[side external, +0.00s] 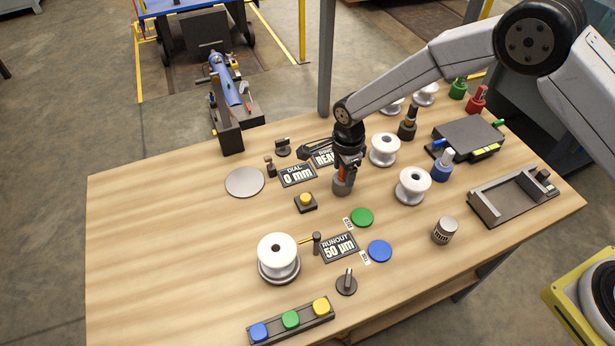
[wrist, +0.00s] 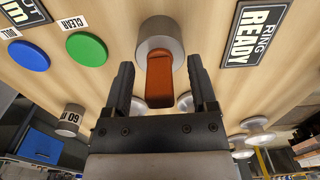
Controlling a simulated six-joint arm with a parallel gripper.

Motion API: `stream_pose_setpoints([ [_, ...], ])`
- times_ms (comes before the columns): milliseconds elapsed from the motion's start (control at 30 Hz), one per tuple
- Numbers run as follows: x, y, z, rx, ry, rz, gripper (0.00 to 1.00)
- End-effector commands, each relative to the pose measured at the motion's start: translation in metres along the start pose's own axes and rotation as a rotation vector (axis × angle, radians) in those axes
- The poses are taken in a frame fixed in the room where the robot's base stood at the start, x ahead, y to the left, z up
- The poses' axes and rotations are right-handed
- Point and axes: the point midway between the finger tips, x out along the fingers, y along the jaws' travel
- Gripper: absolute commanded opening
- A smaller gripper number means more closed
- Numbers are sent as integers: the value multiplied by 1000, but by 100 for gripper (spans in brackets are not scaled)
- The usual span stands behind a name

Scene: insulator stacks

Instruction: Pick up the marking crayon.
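The marking crayon appears to be the orange-red stick (side external: 350,172) standing in a grey round holder (side external: 341,187) near the middle of the bench. In the wrist view the crayon (wrist: 160,82) rises from the holder (wrist: 159,36) toward the camera. My gripper (side external: 348,160) is above the holder, pointing down. In the wrist view my gripper (wrist: 162,68) is open, one dark finger on each side of the crayon, with gaps visible on both sides. The crayon's top is partly hidden by the gripper in the side view.
White insulators (side external: 412,186) and (side external: 384,149) stand right of the holder. A green disc (side external: 362,217) and blue disc (side external: 380,251) lie in front. Display signs (side external: 297,175) lie to the left, with a yellow button (side external: 306,200). The bench's left side is clear.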

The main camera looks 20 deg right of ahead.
Motion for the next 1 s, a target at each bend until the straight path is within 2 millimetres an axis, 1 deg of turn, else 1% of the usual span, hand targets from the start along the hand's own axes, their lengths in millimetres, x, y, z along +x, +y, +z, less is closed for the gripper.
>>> stream_pose_setpoints([
  [33,0,0,0,0,0,0,56],
  [67,0,0,0,0,0,0,47],
  [100,0,0,0,0,0,0,34],
  [167,0,0,0,0,0,0,15],
  [200,0,0,0,0,0,0,2],
  [233,0,0,0,0,0,0,0],
  [667,-2,0,0,0,0,-1,0],
  [867,-12,-1,0,0,0,-2,0],
  [1000,-26,-1,0,0,1,-2,0],
])
